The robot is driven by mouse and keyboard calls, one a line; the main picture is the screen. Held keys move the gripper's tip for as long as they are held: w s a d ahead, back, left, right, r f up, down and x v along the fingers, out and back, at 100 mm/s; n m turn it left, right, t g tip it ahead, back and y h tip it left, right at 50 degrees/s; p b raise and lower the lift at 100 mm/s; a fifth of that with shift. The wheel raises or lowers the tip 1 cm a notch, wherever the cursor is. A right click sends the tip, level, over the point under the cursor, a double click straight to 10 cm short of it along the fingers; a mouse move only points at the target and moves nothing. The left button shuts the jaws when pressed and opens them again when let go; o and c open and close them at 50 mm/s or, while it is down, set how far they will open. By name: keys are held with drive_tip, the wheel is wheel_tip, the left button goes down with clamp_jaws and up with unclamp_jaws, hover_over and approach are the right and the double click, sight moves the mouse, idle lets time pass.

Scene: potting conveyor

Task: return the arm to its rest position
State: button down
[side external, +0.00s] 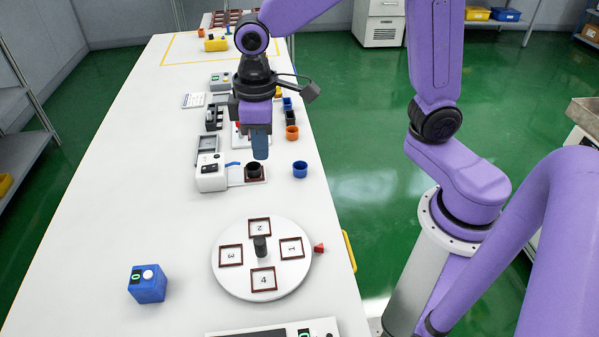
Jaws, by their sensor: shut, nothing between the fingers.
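My purple arm reaches in from the right over the white table (110,210). My gripper (260,155) points down, with its blue-grey fingers shut and nothing held. The fingertips are just above or behind a black cup (254,171) that stands on a small square pad beside a white device (210,173). I cannot tell the exact gap between the fingertips and the cup. The gripper hides part of the devices behind it.
A round white turntable (232,282) with several numbered squares lies nearer the camera. A blue box with a white button (147,284) stands to its left. A blue cup (300,169) and an orange cup (292,132) stand near the right edge. The table's left side is clear.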

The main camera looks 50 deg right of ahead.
drive_tip(key=s+d+n, duration=0.2)
drive_tip(key=s+d, duration=0.3)
drive_tip(key=s, duration=0.4)
drive_tip(key=s+d+n, duration=0.2)
drive_tip(key=s+d, duration=0.3)
drive_tip(key=s, duration=0.5)
drive_tip(key=shift+f+n, duration=0.25)
drive_tip(key=shift+n, duration=0.05)
